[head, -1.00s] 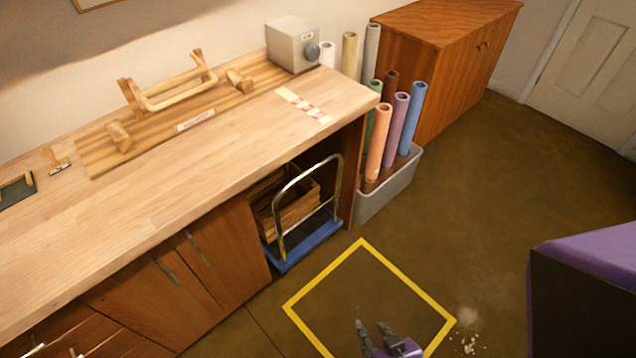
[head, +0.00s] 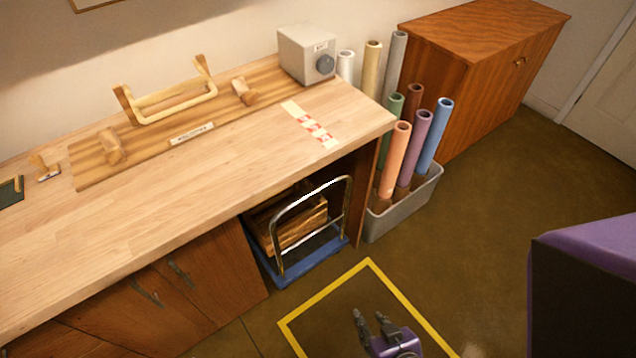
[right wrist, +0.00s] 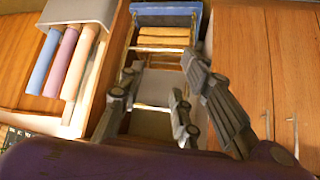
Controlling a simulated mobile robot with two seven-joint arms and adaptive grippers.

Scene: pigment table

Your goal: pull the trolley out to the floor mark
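The trolley has a blue base (head: 300,268) and a chrome hoop handle (head: 318,192). It stands in the open bay under the workbench, with a wooden crate (head: 292,225) on it. In the right wrist view the trolley's blue base (right wrist: 165,12) shows at the top. The floor mark is a yellow square outline (head: 322,289) in front of the bay. My right gripper (head: 369,316) is over the marked square, fingers apart and pointing towards the trolley. It is empty and apart from the handle. My left gripper is out of view.
The workbench (head: 200,180) overhangs the trolley, with cupboard doors (head: 205,285) to the left. A grey bin (head: 405,203) of coloured rolls stands right of the bay. A wooden cabinet (head: 470,90) is behind it. The floor (head: 490,200) at the right is clear.

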